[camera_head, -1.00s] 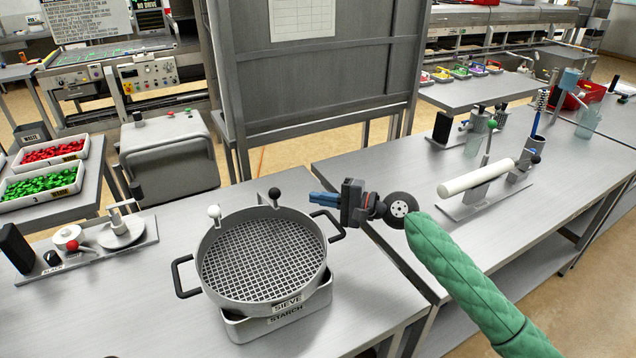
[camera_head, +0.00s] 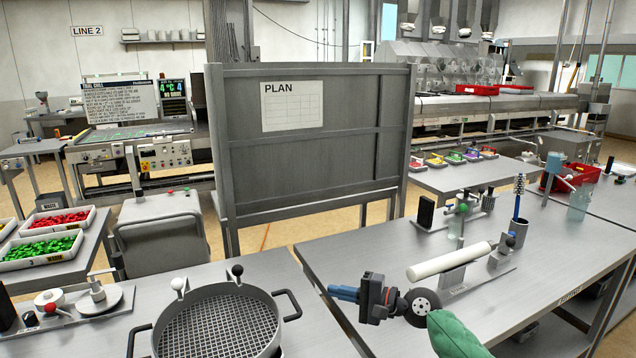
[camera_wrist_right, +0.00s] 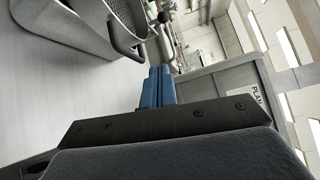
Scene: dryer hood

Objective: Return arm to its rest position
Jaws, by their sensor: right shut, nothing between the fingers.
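My right arm, in a green quilted sleeve, comes in from the lower right in the head view. Its gripper (camera_head: 334,292) has blue fingers that point left, and they are shut with nothing between them. It is above the gap between the two benches, to the right of the sieve (camera_head: 218,328) and apart from its handle. In the right wrist view the blue fingers (camera_wrist_right: 158,88) lie side by side, with the sieve (camera_wrist_right: 82,22) at the upper left. My left gripper is not in view.
A white roller (camera_head: 450,261) on a stand is on the right bench, close to my right wrist. A grey board with a PLAN sheet (camera_head: 291,106) stands behind the benches. Bins of red (camera_head: 57,219) and green pieces (camera_head: 40,246) are at the left.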

